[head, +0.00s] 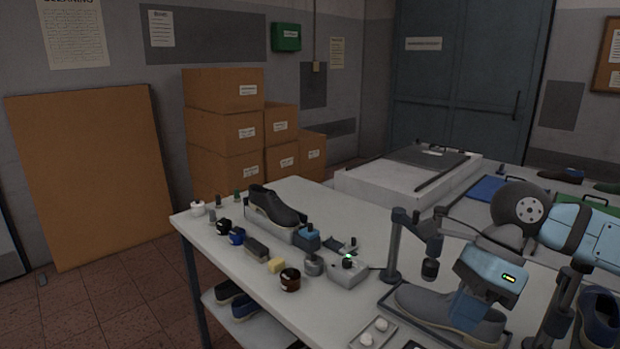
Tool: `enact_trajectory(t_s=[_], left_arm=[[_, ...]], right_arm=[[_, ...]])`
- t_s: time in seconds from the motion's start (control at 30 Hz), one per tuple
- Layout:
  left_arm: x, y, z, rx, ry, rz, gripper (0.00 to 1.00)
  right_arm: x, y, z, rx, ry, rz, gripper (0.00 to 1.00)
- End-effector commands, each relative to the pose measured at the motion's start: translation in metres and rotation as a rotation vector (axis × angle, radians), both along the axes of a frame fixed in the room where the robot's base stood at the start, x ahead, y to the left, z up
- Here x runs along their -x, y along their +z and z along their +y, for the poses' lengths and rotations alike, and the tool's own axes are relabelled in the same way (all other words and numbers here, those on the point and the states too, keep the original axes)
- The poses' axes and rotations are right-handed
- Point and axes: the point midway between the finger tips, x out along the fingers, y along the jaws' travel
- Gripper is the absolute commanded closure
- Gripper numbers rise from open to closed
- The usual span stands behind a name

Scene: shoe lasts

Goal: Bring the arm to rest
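My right arm comes in from the right, and my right gripper (468,309) points down over a grey shoe (425,303). The shoe lies on a dark tray at the front right of the table (335,210). The gripper's blue fingers overlap the shoe's heel part in the head view. I cannot tell whether they touch the shoe, or whether they are open or shut. My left gripper is not in view.
A dark post stand (394,245) rises close to the left of my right gripper. A dark shoe (276,207) sits on a white block at the back left. Small jars, including a brown jar (290,280), line the left edge. Cardboard boxes (223,133) stand behind.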

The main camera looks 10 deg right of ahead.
Motion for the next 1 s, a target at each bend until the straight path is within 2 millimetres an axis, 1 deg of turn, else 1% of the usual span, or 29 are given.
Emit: enact_trajectory(t_s=[0.03,0.07,0.1,0.17,0.2,0.3,0.4,0.5,0.57,0.63,0.67,0.77,0.87,0.9,0.97,1.0], left_arm=[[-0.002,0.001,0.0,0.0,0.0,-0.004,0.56],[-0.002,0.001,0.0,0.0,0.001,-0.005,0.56],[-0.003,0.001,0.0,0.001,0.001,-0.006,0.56],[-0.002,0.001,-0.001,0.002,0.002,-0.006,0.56],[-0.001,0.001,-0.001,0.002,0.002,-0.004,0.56],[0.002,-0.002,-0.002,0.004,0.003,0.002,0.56],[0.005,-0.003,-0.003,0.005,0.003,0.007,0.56],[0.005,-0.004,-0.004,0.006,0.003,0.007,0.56],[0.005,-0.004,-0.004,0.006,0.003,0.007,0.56],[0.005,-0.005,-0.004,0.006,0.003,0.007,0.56],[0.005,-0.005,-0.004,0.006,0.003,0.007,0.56],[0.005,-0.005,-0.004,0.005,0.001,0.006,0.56],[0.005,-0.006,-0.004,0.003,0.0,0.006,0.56],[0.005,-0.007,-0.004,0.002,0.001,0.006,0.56],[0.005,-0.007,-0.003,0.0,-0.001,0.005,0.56],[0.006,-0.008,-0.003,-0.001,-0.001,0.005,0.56]], right_arm=[[0.005,-0.01,0.021,-0.085,0.002,0.05,1.0],[0.007,-0.013,0.034,-0.144,-0.004,0.08,1.0],[0.011,-0.018,0.052,-0.225,-0.016,0.127,1.0],[0.016,-0.022,0.078,-0.357,-0.044,0.205,1.0],[0.019,-0.023,0.095,-0.445,-0.069,0.262,1.0],[0.023,-0.024,0.129,-0.658,-0.159,0.413,1.0],[0.022,-0.023,0.153,-0.859,-0.278,0.578,1.0],[0.014,-0.026,0.167,-1.046,-0.431,0.753,1.0],[0.006,-0.031,0.171,-1.148,-0.538,0.86,1.0],[-0.005,-0.041,0.171,-1.257,-0.676,0.99,1.0],[-0.009,-0.047,0.17,-1.299,-0.74,1.047,1.0],[-0.023,-0.076,0.161,-1.425,-0.972,1.235,1.0],[-0.032,-0.118,0.147,-1.519,-1.234,1.424,1.0],[-0.033,-0.139,0.14,-1.546,-1.347,1.499,1.0],[-0.03,-0.173,0.129,-1.575,-1.524,1.609,1.0],[-0.025,-0.197,0.121,-1.586,-1.648,1.682,1.0]])
